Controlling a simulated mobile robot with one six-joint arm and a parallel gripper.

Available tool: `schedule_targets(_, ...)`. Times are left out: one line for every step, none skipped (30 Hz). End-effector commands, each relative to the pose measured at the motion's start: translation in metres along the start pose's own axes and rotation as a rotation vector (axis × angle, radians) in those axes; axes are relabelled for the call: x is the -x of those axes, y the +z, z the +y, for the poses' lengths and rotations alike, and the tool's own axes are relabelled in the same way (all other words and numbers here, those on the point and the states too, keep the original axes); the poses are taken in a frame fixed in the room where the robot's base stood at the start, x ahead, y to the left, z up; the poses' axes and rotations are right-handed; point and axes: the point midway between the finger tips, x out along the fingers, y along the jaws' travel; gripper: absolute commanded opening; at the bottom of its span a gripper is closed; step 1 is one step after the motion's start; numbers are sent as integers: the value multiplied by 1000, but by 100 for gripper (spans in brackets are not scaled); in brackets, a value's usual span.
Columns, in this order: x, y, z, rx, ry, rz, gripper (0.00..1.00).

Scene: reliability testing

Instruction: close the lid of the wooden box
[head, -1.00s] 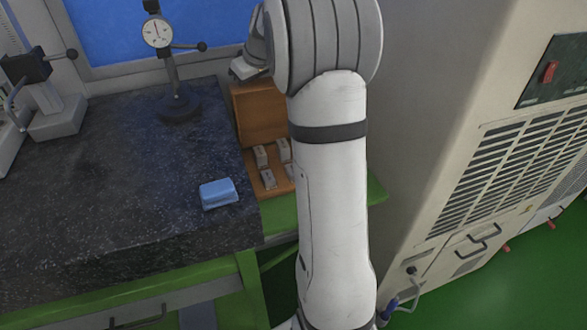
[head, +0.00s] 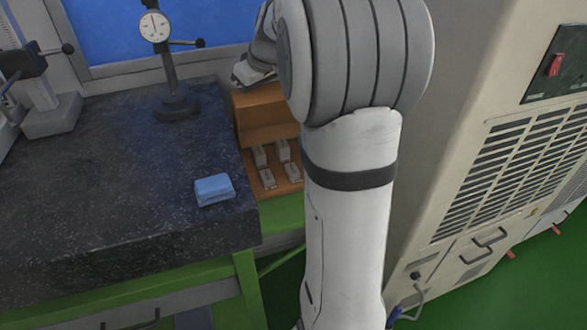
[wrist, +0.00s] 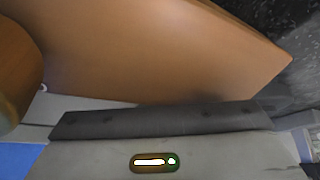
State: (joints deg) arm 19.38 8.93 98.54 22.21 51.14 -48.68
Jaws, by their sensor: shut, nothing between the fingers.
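My gripper (head: 250,76) is at the lid's upper left edge, partly hidden by my arm. In the wrist view the lid (wrist: 165,50) fills the upper middle as a broad brown face. My gripper (wrist: 165,116) lies close against its lower edge, shut and empty; exact contact is hard to tell.
A blue block (head: 214,189) lies on the dark stone surface (head: 120,190) left of the box. A dial gauge stand (head: 172,95) is behind it. A beige cabinet (head: 470,140) stands close on the right. The stone surface's middle is clear.

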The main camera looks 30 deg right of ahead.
Motion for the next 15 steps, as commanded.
schedule_targets(-6,8,-3,-4,-8,-13,0)
schedule_targets(-6,10,-4,-4,-8,-12,0)
schedule_targets(-5,12,-5,-3,-7,-12,0)
schedule_targets(-4,13,-6,-4,-7,-12,0)
schedule_targets(-3,14,-6,-4,-8,-12,0)
schedule_targets(-2,16,-8,-4,-8,-12,0)
schedule_targets(-2,18,-8,-4,-8,-12,0)
schedule_targets(-1,19,-9,-4,-7,-12,0)
schedule_targets(0,21,-10,-4,-7,-12,0)
schedule_targets(1,22,-11,-4,-7,-12,0)
schedule_targets(2,23,-12,-4,-7,-12,0)
schedule_targets(3,25,-13,-4,-8,-12,0)
schedule_targets(4,27,-14,-3,-8,-13,0)
schedule_targets(5,28,-15,-3,-8,-13,0)
schedule_targets(6,30,-17,-3,-7,-12,0)
